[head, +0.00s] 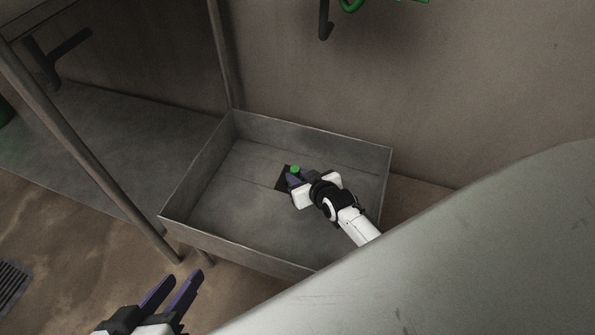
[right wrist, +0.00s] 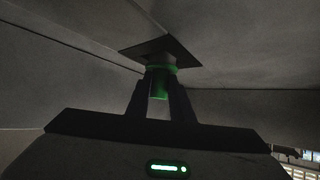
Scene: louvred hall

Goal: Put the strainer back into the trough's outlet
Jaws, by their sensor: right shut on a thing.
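The grey trough (head: 228,222) stands against the wall, with a dark square outlet (head: 281,184) in its floor. The outlet also shows in the right wrist view (right wrist: 188,54). My right gripper (head: 293,178) reaches into the trough and is shut on the strainer, whose green top (head: 295,169) shows beside the outlet in the head view. In the right wrist view the strainer (right wrist: 159,82) is between the fingers (right wrist: 158,100), and its grey end overlaps the dark square. I cannot tell whether it is inside or above it. My left gripper (head: 183,278) is open and empty outside the trough.
A metal post (head: 90,150) stands left of the trough, and a grey sheet (head: 110,145) lies behind it. A dark hook with green parts (head: 325,22) hangs on the wall. A floor grate (head: 12,285) is at lower left. The rest of the trough floor is clear.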

